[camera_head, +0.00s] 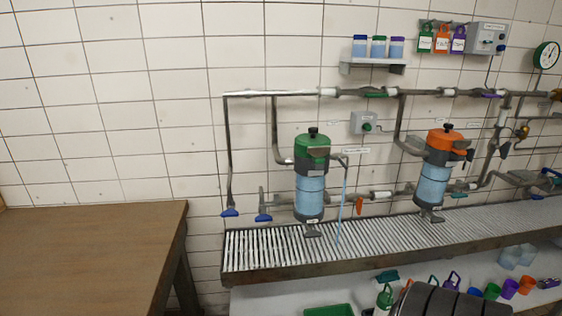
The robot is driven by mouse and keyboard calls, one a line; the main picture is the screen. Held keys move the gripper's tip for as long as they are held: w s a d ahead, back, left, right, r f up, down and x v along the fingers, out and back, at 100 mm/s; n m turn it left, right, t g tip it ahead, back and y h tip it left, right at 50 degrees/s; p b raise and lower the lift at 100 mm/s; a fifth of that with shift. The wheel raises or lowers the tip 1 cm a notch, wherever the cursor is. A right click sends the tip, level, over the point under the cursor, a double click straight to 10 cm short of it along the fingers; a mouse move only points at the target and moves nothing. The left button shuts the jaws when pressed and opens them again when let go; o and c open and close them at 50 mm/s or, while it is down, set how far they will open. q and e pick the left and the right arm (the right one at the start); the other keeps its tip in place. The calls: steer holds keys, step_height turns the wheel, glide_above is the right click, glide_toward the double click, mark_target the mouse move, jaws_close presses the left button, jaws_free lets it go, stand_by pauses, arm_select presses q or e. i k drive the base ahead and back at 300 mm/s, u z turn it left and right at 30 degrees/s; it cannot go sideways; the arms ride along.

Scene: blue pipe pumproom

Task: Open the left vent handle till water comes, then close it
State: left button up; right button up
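The left filter housing (310,195) has a green head (312,144), a black knob (313,132) on top and a clear blue body. A small grey lever (318,152) shows at the front of the head, probably the vent handle; its exact setting is too small to tell. A thin bent spout (341,157) leaves the head to the right. A thin pale-blue water stream (341,205) falls from it to the slatted drain grate (262,250).
A similar housing with an orange head (445,139) stands to the right. Pipes with blue handles (230,212) hang at the left. A brown table (85,250) fills the lower left. A shelf (372,66) holds several jars. Mugs and a green tray (330,310) lie below the grate.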

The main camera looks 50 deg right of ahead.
mark_target(340, 160)
steer(key=u, duration=1.4)
steer(key=k, duration=0.9)
steer(key=z, duration=1.5)
